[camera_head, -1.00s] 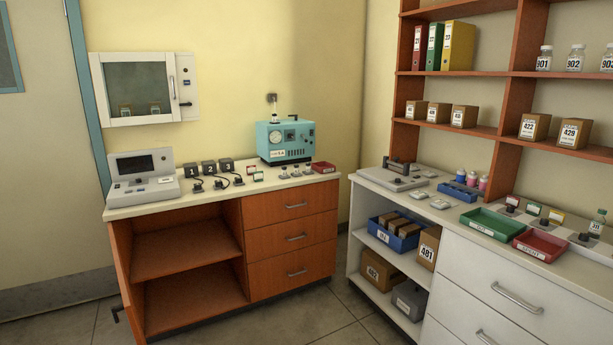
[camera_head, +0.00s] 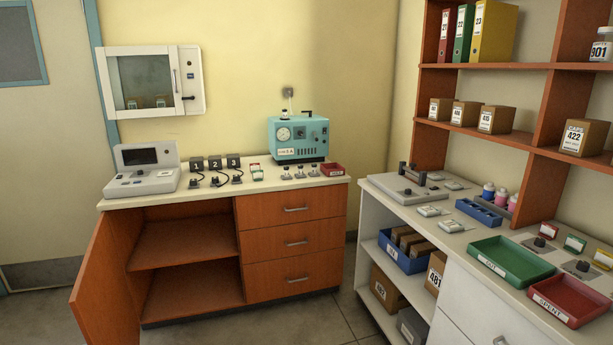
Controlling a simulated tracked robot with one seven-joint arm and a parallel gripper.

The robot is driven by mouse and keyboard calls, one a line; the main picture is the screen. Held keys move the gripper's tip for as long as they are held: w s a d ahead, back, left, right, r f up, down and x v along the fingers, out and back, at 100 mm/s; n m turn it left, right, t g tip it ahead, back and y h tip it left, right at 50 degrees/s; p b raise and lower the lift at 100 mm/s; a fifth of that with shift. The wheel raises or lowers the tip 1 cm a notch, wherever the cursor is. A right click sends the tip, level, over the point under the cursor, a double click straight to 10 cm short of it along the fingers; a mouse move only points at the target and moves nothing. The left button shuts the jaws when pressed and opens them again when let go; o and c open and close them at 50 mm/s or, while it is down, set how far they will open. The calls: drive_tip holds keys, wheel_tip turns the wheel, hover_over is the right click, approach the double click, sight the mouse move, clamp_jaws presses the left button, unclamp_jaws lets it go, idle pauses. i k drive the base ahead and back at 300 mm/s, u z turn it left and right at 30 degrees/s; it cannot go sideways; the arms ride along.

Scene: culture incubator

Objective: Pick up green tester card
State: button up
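My gripper is not in view.
A green tray (camera_head: 497,277) and a red tray (camera_head: 545,315) sit along the right counter's front edge. A teal machine (camera_head: 298,138) stands on the left counter. An orange cabinet door (camera_head: 103,285) hangs open at left. Floor shows between the counters.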

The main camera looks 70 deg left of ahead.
sight(258, 175)
drive_tip(key=z, duration=0.05)
drive_tip(key=i, duration=0.45)
drive_tip(key=u, duration=3)
drive_tip(key=i, duration=2.9)
drive_tip(key=z, duration=1.1)
